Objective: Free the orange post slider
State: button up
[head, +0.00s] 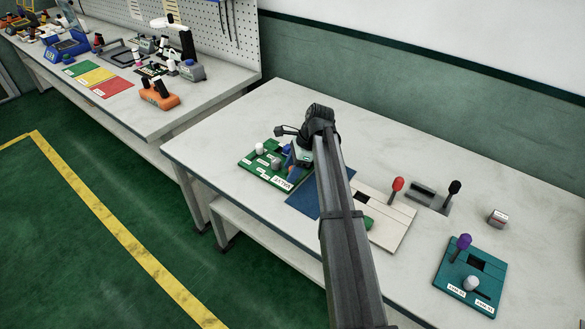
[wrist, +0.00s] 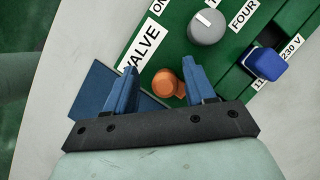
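An orange round-topped post (wrist: 166,83) stands by the edge of a green board (wrist: 180,50) with white labels, one reading VALVE. My gripper (wrist: 157,66) has two blue fingers spread apart. In the wrist view the orange post shows between them, closer to the right finger, with an orange part beside it near that finger. I cannot tell if they touch. In the head view my gripper (head: 296,158) is low over the right side of the green board (head: 250,172), and my arm hides much around it.
A grey knob (wrist: 208,28) and a blue knob (wrist: 266,64) stand on the board close by. A blue mat (head: 305,198) lies right of the board. Further right are a beige panel (head: 398,228), a red-topped lever (head: 397,185) and a teal panel (head: 449,272). The table's back is clear.

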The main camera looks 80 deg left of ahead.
jog(key=shift+r, duration=0.1)
jog(key=v, duration=1.3)
jog(key=shift+r, duration=0.3)
jog(key=shift+w, duration=0.1)
